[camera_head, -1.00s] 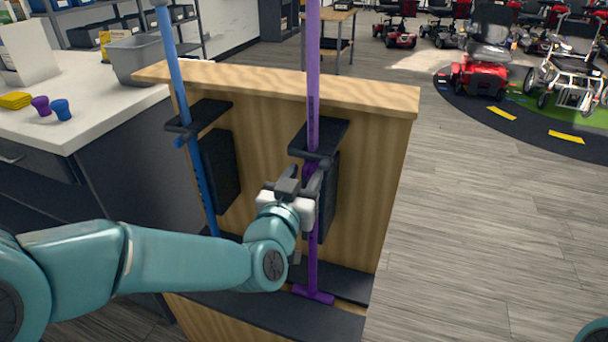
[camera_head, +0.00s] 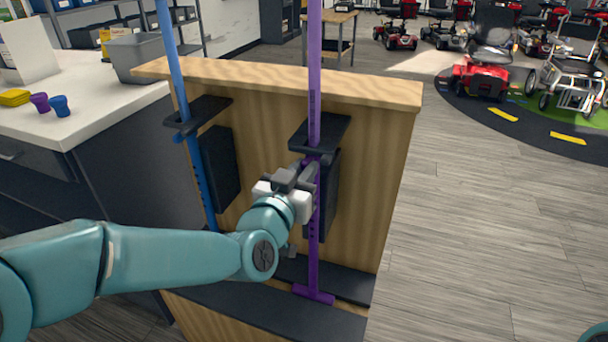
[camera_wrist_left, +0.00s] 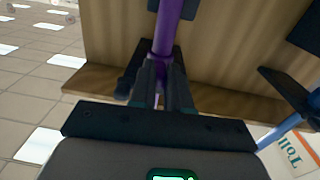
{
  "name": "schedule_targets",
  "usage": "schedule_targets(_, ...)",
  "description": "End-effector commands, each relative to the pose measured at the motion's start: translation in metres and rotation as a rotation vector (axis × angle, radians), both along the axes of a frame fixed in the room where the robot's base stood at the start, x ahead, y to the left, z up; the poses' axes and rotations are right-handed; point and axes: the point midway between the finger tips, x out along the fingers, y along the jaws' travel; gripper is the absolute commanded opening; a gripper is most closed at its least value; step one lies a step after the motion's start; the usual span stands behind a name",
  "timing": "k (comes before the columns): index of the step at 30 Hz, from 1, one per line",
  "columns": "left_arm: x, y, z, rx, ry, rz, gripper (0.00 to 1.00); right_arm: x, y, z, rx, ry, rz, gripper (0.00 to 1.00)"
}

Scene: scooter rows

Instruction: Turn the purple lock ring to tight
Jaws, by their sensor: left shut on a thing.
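A purple pole (camera_head: 314,75) stands upright in a black bracket (camera_head: 320,135) on the wooden stand. Its purple lock ring is just below the bracket, mostly hidden by my fingers in the head view. My left gripper (camera_head: 309,170) reaches in from the left and is shut on the ring. In the left wrist view, the gripper (camera_wrist_left: 158,80) has a finger on each side of the purple lock ring (camera_wrist_left: 160,68). Any tight mark on the ring cannot be made out. My right gripper is not in view.
A blue pole (camera_head: 190,140) stands in its own bracket (camera_head: 197,117) to the left. The wooden stand (camera_head: 370,150) is close behind my gripper. A white counter (camera_head: 90,110) with small cups is at left. Open floor lies to the right.

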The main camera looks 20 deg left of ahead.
Motion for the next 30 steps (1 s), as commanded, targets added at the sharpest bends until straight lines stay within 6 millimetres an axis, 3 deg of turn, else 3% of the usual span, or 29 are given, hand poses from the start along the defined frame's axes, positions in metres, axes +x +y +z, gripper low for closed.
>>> schedule_targets(3, 0.000, 0.000, 0.001, 0.000, 0.001, 0.000, 0.00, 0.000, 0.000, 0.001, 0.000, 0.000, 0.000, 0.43)
schedule_targets(4, 0.000, 0.000, 0.001, 0.000, 0.001, 0.000, 0.26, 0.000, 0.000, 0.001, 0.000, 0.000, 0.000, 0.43)
schedule_targets(6, 0.000, 0.000, 0.001, 0.000, 0.001, 0.000, 0.43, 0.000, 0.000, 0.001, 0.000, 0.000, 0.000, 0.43)
schedule_targets(17, -0.006, 0.000, 0.001, 0.000, 0.000, 0.000, 0.43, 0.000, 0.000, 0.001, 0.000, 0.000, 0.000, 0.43)
schedule_targets(20, -0.021, 0.001, 0.002, -0.001, 0.000, 0.000, 0.43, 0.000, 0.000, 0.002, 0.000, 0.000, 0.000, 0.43)
schedule_targets(27, -0.084, 0.006, 0.002, -0.001, -0.002, 0.000, 0.43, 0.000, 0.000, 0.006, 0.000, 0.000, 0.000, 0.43)
schedule_targets(30, -0.108, 0.008, -0.002, -0.002, -0.006, -0.001, 0.43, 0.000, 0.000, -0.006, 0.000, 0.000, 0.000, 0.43)
